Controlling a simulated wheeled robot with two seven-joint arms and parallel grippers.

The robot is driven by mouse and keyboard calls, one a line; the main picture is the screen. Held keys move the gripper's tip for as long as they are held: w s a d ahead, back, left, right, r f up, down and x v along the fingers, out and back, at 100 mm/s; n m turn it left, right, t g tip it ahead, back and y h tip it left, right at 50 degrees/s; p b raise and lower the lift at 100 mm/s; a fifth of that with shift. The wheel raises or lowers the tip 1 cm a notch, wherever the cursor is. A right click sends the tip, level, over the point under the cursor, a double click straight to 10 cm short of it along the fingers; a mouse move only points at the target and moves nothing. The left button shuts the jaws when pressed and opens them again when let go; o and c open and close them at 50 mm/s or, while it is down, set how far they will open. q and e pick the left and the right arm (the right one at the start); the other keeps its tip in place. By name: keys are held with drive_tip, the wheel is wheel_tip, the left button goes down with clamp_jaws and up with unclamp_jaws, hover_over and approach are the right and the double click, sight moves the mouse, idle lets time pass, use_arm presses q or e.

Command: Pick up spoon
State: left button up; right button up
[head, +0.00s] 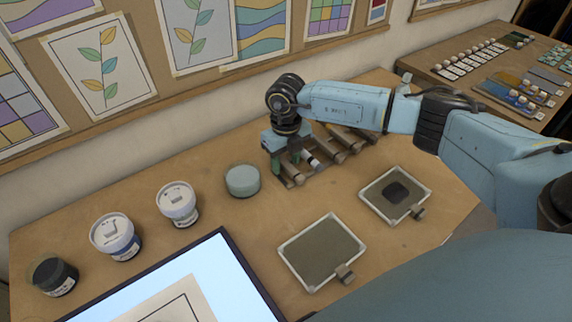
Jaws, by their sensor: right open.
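My right gripper (286,162) points down over the left end of a slatted wooden rack (325,158) at the back of the table. Its fingers are apart, around or just above the rack's left part. A small light-tipped tool (312,163) lies by the fingers on the rack; I cannot tell if it is the spoon. No spoon shows clearly, and the gripper and arm hide part of the rack. My left gripper is not in view.
A pale green round tub (242,181) stands left of the rack. White-lidded jars (179,204) (116,237) and a dark jar (54,276) stand further left. Two framed trays (322,252) (412,186) lie in front, one with a dark patch. A lit panel (240,270) is at front left.

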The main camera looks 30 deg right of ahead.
sight(286, 163)
clamp_jaws()
idle(0.3)
wheel_tip(286, 163, up, 10)
idle(0.5)
